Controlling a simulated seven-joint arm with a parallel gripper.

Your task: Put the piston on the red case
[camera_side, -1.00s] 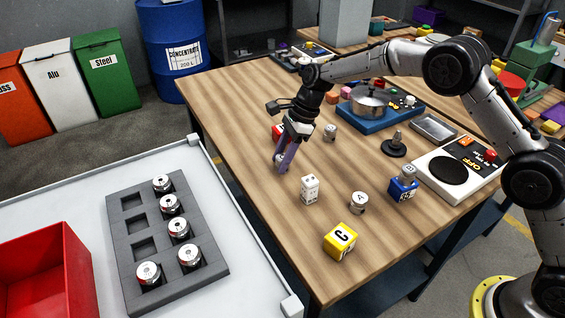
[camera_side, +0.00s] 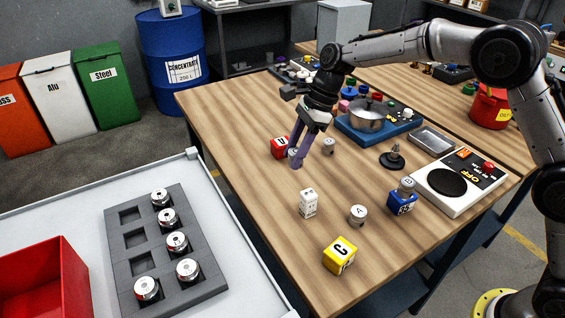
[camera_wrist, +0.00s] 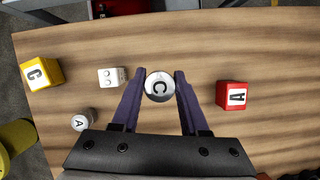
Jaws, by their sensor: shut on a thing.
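My gripper (camera_side: 294,160) points down at the wood table and is shut on a silver piston (camera_side: 292,153). In the wrist view the piston (camera_wrist: 159,86) shows a C on its top, between the purple fingers of my gripper (camera_wrist: 160,82). I cannot tell whether the piston touches the table.
A white studded block (camera_side: 308,204), a piston marked A (camera_side: 358,214) and a yellow case marked C (camera_side: 340,256) stand nearer the front. A blue case (camera_side: 402,204) bears a piston (camera_side: 406,187). Another piston (camera_side: 328,145) stands right of my gripper.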

